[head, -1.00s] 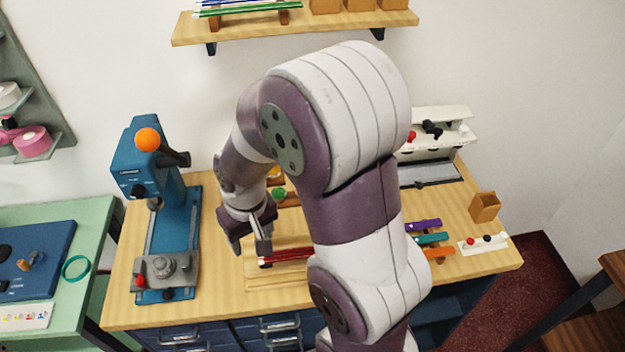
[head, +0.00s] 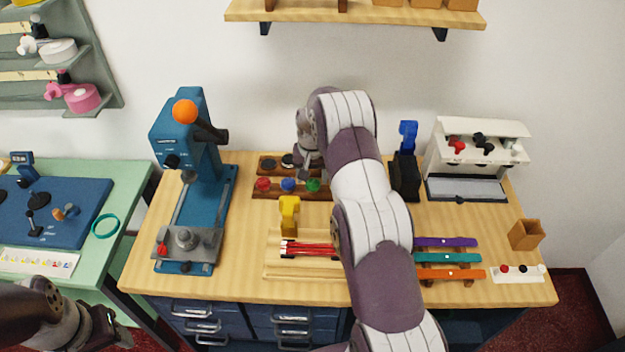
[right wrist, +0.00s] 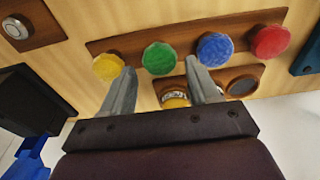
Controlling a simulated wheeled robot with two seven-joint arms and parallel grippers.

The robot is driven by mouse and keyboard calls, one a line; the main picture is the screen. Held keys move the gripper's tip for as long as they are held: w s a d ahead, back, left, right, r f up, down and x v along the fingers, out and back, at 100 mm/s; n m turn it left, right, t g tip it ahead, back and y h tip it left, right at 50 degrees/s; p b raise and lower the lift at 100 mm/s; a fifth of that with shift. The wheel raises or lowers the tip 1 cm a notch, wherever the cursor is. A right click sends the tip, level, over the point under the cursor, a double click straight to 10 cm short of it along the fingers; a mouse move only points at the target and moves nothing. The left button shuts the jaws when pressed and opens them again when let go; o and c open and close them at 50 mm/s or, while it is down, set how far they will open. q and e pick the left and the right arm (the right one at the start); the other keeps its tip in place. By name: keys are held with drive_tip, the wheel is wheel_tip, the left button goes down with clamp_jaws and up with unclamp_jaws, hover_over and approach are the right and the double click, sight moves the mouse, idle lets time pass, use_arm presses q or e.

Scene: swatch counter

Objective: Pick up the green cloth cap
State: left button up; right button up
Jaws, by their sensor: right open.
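The green cloth cap (head: 313,185) is a round knob-like cap on a wooden strip at the back of the counter, in a row with a blue cap (head: 288,185) and a red cap (head: 263,184). In the right wrist view the green cap (right wrist: 160,58) lies between the fingertips of my open right gripper (right wrist: 159,66), with the yellow cap (right wrist: 108,66) beside it. The fingers appear empty; whether they touch the cap cannot be told. In the head view my right gripper (head: 309,165) is partly hidden by its arm. My left gripper (head: 117,332) is at the lower left, away from the counter.
A blue press (head: 205,190) stands left of the caps. A yellow tool (head: 289,214) stands in front of them, by red sticks (head: 308,248). A second wooden strip with dark round pads (head: 268,165) lies behind. A blue-topped black device (head: 405,175) stands right.

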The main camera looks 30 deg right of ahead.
drive_tip(key=shift+f, duration=0.9)
drive_tip(key=shift+w+d+f, duration=0.15)
drive_tip(key=shift+f, duration=0.05)
drive_tip(key=c, duration=0.5)
use_arm(q)
drive_tip(key=shift+r, duration=0.35)
use_arm(e)
drive_tip(key=shift+o, duration=0.2)
drive_tip(key=shift+r, duration=0.1)
drive_tip(key=shift+r, duration=0.2)
drive_tip(key=r, duration=0.1)
drive_tip(key=r+b, duration=0.2)
drive_tip(key=r, duration=0.1)
drive_tip(key=shift+s, duration=0.3)
use_arm(q)
wheel_tip(320, 180, down, 5)
drive_tip(key=b, duration=0.2)
drive_tip(key=shift+r+b, duration=0.2)
drive_tip(key=shift+b, duration=0.1)
use_arm(e)
drive_tip(key=s+r, duration=0.6)
drive_tip(key=s, duration=0.5)
drive_tip(key=shift+r, duration=0.3)
